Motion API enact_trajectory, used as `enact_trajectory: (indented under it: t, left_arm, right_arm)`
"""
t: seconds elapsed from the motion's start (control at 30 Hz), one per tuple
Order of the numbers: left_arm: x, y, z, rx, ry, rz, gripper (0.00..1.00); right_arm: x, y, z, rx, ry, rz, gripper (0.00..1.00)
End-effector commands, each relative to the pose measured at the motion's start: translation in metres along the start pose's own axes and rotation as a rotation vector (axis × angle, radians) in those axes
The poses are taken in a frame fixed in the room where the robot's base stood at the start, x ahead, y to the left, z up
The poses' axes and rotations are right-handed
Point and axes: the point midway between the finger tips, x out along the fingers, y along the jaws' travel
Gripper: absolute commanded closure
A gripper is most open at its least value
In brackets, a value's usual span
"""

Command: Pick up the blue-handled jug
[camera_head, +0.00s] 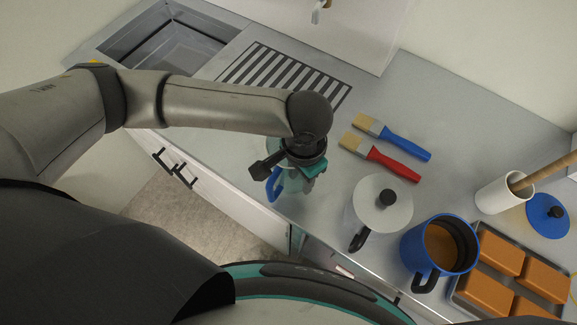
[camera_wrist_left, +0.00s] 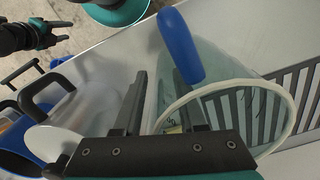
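The blue-handled jug (camera_head: 291,184) is clear and stands near the counter's front edge, mostly hidden under my left gripper in the head view. Its blue handle (camera_head: 274,184) shows at its left side. In the left wrist view the blue handle (camera_wrist_left: 181,45) and the pale round rim (camera_wrist_left: 285,92) show close up. My left gripper (camera_wrist_left: 160,75) is open, its two fingers apart at the near side of the handle, the right one overlapping the handle's lower end. I cannot tell whether they touch the jug.
A white-lidded pot (camera_head: 382,207) stands right of the jug, then a blue mug (camera_head: 440,246) and a tray (camera_head: 463,291) of orange-brown blocks. A blue brush (camera_head: 405,143) and a red brush (camera_head: 395,165) lie behind. A sink (camera_head: 168,45) is at the back left.

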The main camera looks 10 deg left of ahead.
Motion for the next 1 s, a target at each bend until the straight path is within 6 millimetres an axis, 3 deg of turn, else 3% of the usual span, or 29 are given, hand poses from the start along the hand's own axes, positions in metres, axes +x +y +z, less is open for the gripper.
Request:
enact_trajectory:
  t: [0.23,0.6,1.0]
  left_arm:
    - [0.0020,0.0002,0.0000,0.001,0.000,0.000,0.60]
    - [0.0018,0.0002,0.0001,0.001,0.000,0.000,1.00]
    - [0.0017,0.0001,0.0001,0.000,-0.001,0.000,1.00]
  right_arm:
    - [0.0001,-0.0001,0.0008,0.000,-0.002,0.000,0.50]
    - [0.0001,-0.0004,0.0025,0.000,-0.005,-0.001,0.50]
    - [0.0001,-0.0008,0.0037,-0.001,-0.007,-0.001,0.50]
